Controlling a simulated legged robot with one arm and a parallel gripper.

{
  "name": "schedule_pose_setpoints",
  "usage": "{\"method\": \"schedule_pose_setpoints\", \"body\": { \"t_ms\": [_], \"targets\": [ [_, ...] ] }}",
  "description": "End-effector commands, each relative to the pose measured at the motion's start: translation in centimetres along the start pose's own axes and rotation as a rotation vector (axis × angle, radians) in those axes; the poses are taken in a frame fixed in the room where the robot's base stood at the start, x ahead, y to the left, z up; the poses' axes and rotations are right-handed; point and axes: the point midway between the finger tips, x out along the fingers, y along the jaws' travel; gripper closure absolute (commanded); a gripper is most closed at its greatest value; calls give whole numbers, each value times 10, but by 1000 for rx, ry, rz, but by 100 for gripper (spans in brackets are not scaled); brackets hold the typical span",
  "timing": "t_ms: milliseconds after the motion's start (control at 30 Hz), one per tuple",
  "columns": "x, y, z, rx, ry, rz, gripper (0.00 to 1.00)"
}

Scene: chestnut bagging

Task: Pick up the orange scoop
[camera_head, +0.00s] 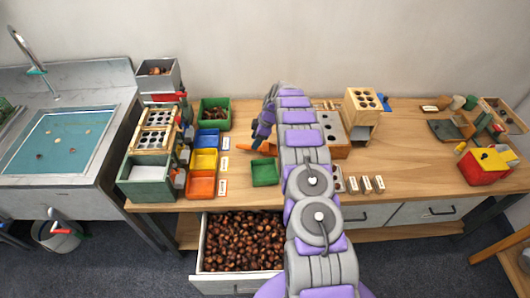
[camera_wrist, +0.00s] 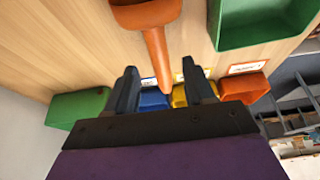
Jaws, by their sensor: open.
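The orange scoop (camera_wrist: 148,14) lies on the wooden table; in the wrist view its bowl is at the top and its handle points down between my fingers. In the head view a part of the scoop (camera_head: 257,148) shows left of my arm, the rest hidden behind it. My gripper (camera_wrist: 162,84) is open, with one dark finger on each side of the handle's end. I cannot tell whether the fingers touch the handle. In the head view my gripper (camera_head: 261,131) is small and partly hidden by my arm.
A small green tray (camera_head: 265,172) stands close to the scoop. Blue (camera_head: 207,139), yellow (camera_head: 203,160) and orange bins (camera_head: 201,185) stand to the left, with a green crate of chestnuts (camera_head: 214,113) behind. An open drawer of chestnuts (camera_head: 201,267) juts out below the table's front edge.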

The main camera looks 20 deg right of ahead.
Motion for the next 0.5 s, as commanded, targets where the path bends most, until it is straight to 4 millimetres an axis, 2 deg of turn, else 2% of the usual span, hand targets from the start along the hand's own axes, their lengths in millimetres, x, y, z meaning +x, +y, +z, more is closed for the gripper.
{"method": "schedule_pose_setpoints", "body": {
  "t_ms": [167,400,500],
  "targets": [
    [14,1,2,1,0,0,47],
    [49,2,5,1,0,0,47],
    [53,2,4,0,0,2,47]
  ]
}}
